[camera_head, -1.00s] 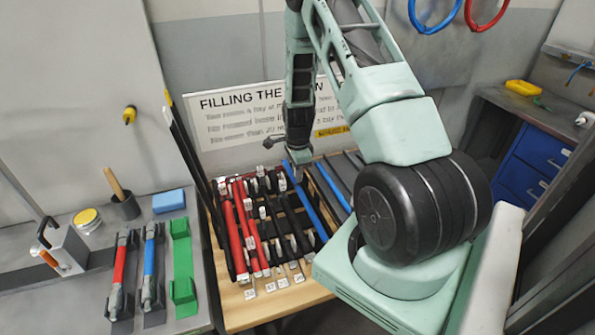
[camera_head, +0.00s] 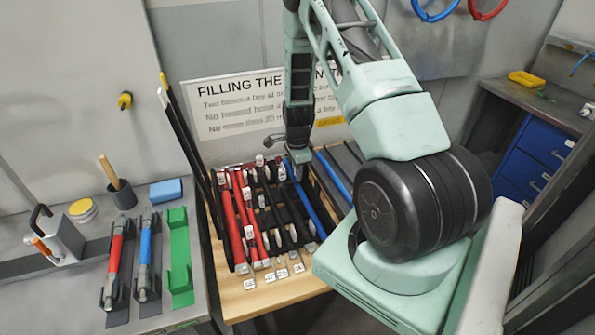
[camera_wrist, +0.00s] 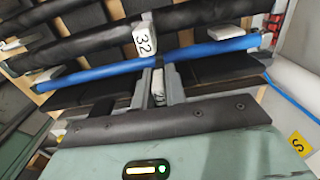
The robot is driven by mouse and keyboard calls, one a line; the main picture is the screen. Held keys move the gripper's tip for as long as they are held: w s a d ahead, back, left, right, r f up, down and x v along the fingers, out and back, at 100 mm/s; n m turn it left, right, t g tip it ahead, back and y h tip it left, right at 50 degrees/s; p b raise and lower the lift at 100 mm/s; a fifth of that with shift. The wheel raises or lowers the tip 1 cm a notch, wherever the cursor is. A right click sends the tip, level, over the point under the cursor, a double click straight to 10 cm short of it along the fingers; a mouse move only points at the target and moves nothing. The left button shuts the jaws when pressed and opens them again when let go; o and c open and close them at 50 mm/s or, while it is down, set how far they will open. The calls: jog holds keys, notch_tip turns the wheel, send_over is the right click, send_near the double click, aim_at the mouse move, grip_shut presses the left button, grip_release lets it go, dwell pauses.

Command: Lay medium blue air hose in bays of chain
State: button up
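A blue hose (camera_head: 311,206) lies lengthwise along the right side of the chain (camera_head: 262,250), right of several black and red hoses. It also crosses the wrist view as a blue band (camera_wrist: 110,73), beside a white tag marked 32 (camera_wrist: 144,40). A second blue hose (camera_head: 333,175) lies further right, on the dark grey strips. My gripper (camera_head: 298,172) is low at the far end of the first blue hose. In the wrist view its grey fingers (camera_wrist: 160,85) reach down close to the blue hose. I cannot tell whether they grip it.
A sign (camera_head: 255,105) stands behind the chain. Dark upright rods (camera_head: 185,140) lean at the chain's left. The left bench holds a red tool (camera_head: 115,260), a blue tool (camera_head: 146,260) and a green holder (camera_head: 179,255). A blue drawer cabinet (camera_head: 535,150) stands at the right.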

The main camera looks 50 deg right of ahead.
jog(key=o, duration=0.4)
jog(key=shift+r, duration=0.1)
notch_tip(320, 180, up, 17)
jog(key=b, duration=0.3)
jog(key=shift+r, duration=0.1)
dwell(0.5)
